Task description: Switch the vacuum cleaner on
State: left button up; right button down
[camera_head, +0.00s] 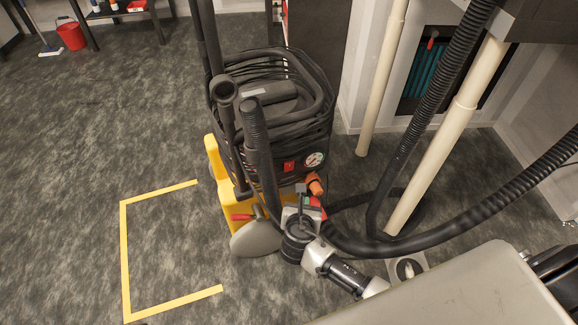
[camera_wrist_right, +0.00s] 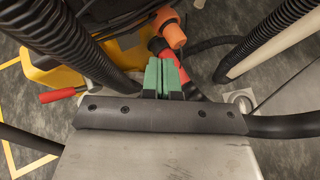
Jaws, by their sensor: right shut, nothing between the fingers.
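The vacuum cleaner (camera_head: 270,135) is a black drum on a yellow base, with hose and cable coiled on top. A small red switch (camera_head: 289,166) sits on its front, beside a round gauge (camera_head: 315,160). An orange fitting (camera_head: 315,184) is low at its right; it also shows in the right wrist view (camera_wrist_right: 170,30). My right gripper (camera_head: 302,190) is low in front of the drum, below the switch and beside the orange fitting. In the right wrist view its green fingers (camera_wrist_right: 164,68) are together and empty, close to a red part. I cannot make out the switch there. My left gripper is not in view.
Thick black hoses (camera_head: 480,215) and cream pipes (camera_head: 435,150) stand to the right. A red-handled lever (camera_head: 241,217) is left of my gripper. A grey surface (camera_head: 450,292) fills the lower right. Floor inside the yellow tape (camera_head: 124,250) is clear. A red bucket (camera_head: 71,36) stands far left.

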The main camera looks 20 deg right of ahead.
jog(key=b, duration=0.3)
send_near(293, 170)
notch_tip(293, 170, down, 3)
jog(key=w+d, duration=0.2)
jog(key=d, duration=0.1)
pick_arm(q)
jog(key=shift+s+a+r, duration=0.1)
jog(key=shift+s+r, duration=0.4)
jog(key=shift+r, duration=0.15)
pick_arm(e)
jog(key=shift+w+a, duration=0.15)
jog(key=shift+w, duration=0.75)
pick_arm(q)
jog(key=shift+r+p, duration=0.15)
jog(key=shift+p, duration=0.15)
pick_arm(e)
jog(key=shift+w+r, duration=0.1)
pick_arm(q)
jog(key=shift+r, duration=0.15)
pick_arm(e)
jog(key=shift+w, duration=0.3)
